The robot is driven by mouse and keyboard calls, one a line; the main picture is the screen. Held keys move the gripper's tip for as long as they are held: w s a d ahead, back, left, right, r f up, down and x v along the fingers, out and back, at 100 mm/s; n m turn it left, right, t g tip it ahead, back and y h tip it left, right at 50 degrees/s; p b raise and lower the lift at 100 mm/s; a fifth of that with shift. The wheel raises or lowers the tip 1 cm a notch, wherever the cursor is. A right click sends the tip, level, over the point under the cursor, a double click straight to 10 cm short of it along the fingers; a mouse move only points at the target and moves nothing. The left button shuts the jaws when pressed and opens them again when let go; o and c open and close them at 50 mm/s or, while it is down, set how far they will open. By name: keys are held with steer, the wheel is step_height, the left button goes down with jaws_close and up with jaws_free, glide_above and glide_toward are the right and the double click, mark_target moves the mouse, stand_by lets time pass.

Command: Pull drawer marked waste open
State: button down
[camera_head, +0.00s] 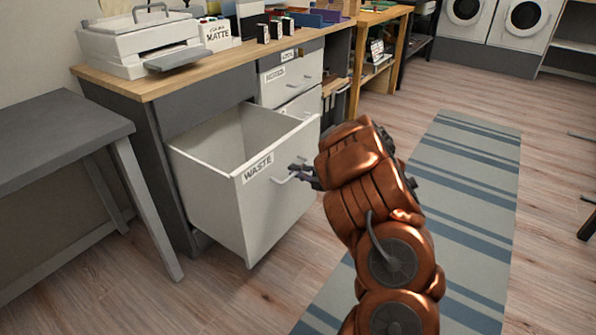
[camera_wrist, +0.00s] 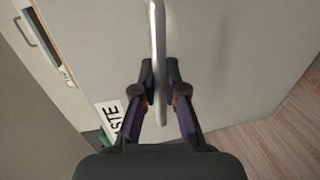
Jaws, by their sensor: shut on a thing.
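The drawer marked WASTE (camera_head: 217,182) is a deep white drawer, pulled well out from the desk. Its inside looks empty where I can see it. Its label (camera_head: 257,167) is on the upper front, and part of it also shows in the wrist view (camera_wrist: 110,121). My gripper (camera_head: 303,175) is at the drawer front, shut on the bar handle (camera_head: 283,179). In the wrist view the metal handle (camera_wrist: 158,40) runs between the two fingers of my gripper (camera_wrist: 160,98). The fingers hide part of the handle.
The wooden-topped desk (camera_head: 165,85) holds a printer (camera_head: 140,42) and small boxes. Other drawers (camera_head: 292,76) beside the waste drawer look shut. A grey table (camera_head: 60,140) stands at left. A striped rug (camera_head: 460,190) lies on open floor at right.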

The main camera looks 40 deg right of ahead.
steer(key=c, duration=1.2)
jaws_free()
steer(key=v, duration=1.2)
steer(key=shift+w, duration=0.1)
